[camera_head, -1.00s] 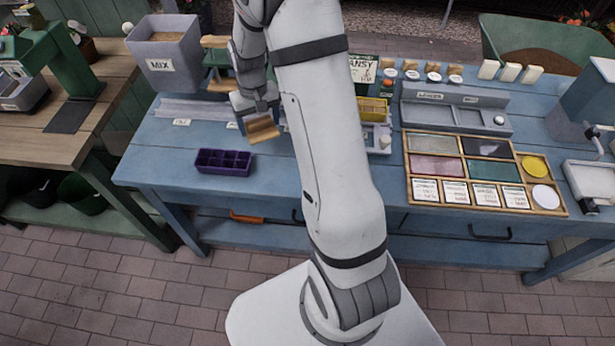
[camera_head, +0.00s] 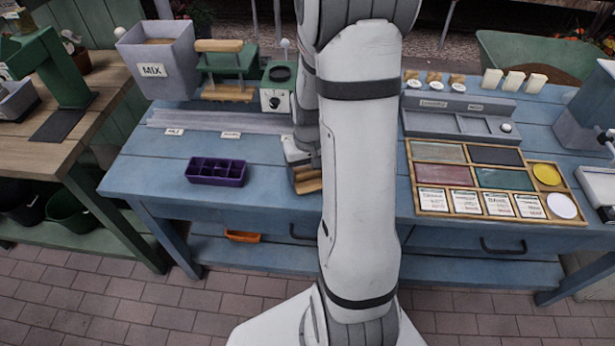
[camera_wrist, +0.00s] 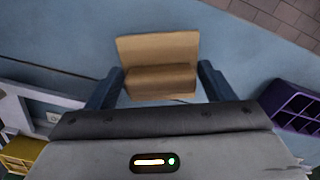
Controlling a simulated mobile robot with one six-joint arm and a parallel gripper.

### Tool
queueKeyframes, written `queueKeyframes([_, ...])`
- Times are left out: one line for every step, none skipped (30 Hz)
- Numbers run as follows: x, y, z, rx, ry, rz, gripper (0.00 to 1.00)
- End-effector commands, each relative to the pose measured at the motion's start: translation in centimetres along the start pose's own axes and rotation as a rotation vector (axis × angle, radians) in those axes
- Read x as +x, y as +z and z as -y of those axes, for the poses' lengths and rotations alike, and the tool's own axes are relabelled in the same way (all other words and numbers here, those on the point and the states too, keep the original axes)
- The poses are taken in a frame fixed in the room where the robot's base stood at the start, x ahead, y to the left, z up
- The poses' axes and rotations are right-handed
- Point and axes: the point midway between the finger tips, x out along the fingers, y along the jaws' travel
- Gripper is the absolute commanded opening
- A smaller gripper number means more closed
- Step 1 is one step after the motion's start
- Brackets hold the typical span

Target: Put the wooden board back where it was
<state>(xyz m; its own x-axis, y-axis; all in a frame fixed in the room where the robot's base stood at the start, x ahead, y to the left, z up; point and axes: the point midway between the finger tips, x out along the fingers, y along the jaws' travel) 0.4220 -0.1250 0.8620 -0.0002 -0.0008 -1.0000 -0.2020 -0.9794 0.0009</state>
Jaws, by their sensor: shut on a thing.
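The wooden board (camera_head: 309,186) is a small light-brown piece with a thicker block across it. It is in my gripper (camera_head: 304,166), over the blue table just right of the purple divided tray (camera_head: 217,171). In the wrist view, the board (camera_wrist: 157,48) lies across the space between the two dark fingers of my gripper (camera_wrist: 160,84), and the fingers flank its block. My arm hides part of the board and gripper in the head view. I cannot tell whether the board touches the table.
A grey MIX bin (camera_head: 160,62) and a green press with wooden parts (camera_head: 228,68) stand at the back left. A long grey rail (camera_head: 215,121) lies before them. A wooden-framed panel (camera_head: 490,180) is at the right. Blue tabletop (camera_head: 275,152) is bare beside the purple tray.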

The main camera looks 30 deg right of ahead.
Motion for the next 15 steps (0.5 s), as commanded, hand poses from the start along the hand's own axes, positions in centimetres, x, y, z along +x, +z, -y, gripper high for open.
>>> queueKeyframes([0.9,0.1,0.0,0.000,-0.001,0.005,0.51])
queueKeyframes([1.3,0.0,0.0,0.000,-0.001,0.004,0.51])
queueKeyframes([1.7,0.0,0.0,0.000,0.000,0.003,0.51])
queueKeyframes([2.0,0.0,0.0,0.000,0.000,0.003,0.51])
queueKeyframes([2.1,0.0,0.0,-0.001,0.000,0.002,0.51])
queueKeyframes([2.3,0.0,0.0,-0.001,0.000,0.000,0.51])
queueKeyframes([2.3,-0.1,0.0,-0.001,0.000,0.000,0.51])
queueKeyframes([2.3,-0.1,0.0,-0.001,0.000,-0.001,0.51])
queueKeyframes([2.3,-0.1,0.0,-0.001,0.000,-0.001,0.51])
queueKeyframes([2.3,-0.1,0.0,-0.001,0.000,-0.001,0.51])
queueKeyframes([2.3,-0.1,0.0,-0.001,0.000,-0.001,0.51])
queueKeyframes([2.3,-0.1,0.0,-0.001,0.000,-0.001,0.51])
queueKeyframes([2.3,-0.1,0.1,-0.001,0.000,-0.001,0.51])
queueKeyframes([2.4,-0.1,0.1,-0.001,0.000,-0.001,0.51])
queueKeyframes([2.5,-0.1,0.1,-0.001,0.000,-0.001,0.51])
